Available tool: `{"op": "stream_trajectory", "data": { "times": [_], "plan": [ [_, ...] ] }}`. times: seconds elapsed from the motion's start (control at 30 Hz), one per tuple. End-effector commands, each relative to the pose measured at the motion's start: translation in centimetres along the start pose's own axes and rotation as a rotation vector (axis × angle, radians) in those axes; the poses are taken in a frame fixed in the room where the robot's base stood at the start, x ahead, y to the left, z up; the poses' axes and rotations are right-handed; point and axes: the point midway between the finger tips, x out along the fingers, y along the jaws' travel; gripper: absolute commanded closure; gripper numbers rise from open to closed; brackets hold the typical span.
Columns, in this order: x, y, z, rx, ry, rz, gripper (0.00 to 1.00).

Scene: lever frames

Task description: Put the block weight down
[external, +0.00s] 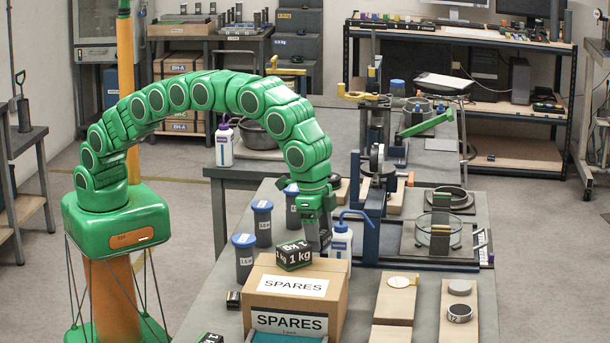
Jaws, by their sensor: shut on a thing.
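The block weight (293,256) is a black block with white "1 kg" lettering and a green edge. It shows over the back part of the top of a cardboard box marked SPARES (265,305). My gripper (319,240) points down at the block's right end and is shut on it. The fingertips are partly hidden, and I cannot tell whether the block touches the box top or hangs just above it. A second dark block with similar lettering (210,338) is cut off at the bottom edge.
Blue-lidded containers (244,258) stand left of the box, and a wash bottle (341,240) stands close right of my gripper. Wooden boards (396,300) with round discs lie at the right. A lever stand (375,200) rises behind. Some grey bench top is bare between them.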

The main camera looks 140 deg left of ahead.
Motion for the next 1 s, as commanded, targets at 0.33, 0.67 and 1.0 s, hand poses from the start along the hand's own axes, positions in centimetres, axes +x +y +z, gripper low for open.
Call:
{"op": "stream_trajectory", "data": {
  "times": [0.33, 0.67, 1.0],
  "plan": [
    [2.9, -0.3, -2.6, -0.083, -0.002, -0.013, 0.93],
    [5.1, -1.2, -4.3, -0.16, -0.001, -0.025, 0.93],
    [7.3, -2.3, -5.6, -0.24, 0.001, -0.036, 0.93]
  ]
}}
